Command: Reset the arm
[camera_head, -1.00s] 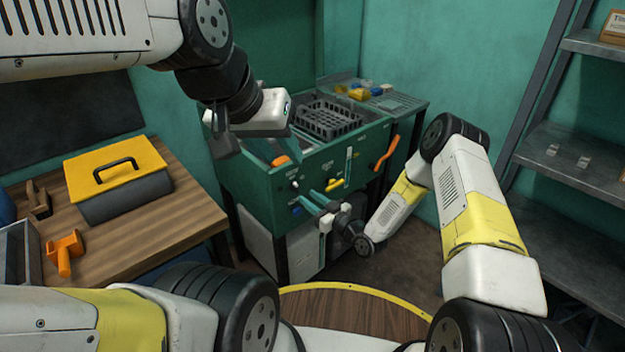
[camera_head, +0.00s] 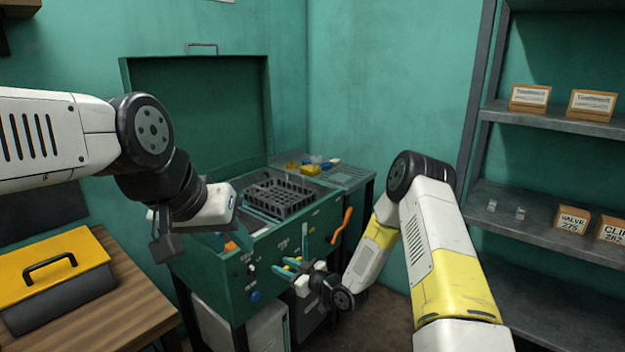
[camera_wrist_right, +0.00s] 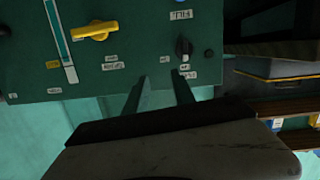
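In the head view my left gripper (camera_head: 200,245) hangs over the left front part of a green machine cabinet (camera_head: 230,268). Its fingers are apart, with nothing seen between them. My right gripper (camera_head: 287,267) is in front of the cabinet's control panel. In the right wrist view the two fingers of my right gripper (camera_wrist_right: 157,92) stand apart and empty, pointing at the panel. A yellow handle (camera_wrist_right: 95,31) and a black knob (camera_wrist_right: 183,48) are on the panel there. I cannot tell whether the fingers touch the panel.
The cabinet's lid (camera_head: 200,110) stands open, and a black crate (camera_head: 282,196) sits on top. An orange handle (camera_head: 341,226) is on the front. A yellow toolbox (camera_head: 50,265) stands on a wooden bench at left. Grey shelves (camera_head: 550,210) with small labelled boxes stand at right.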

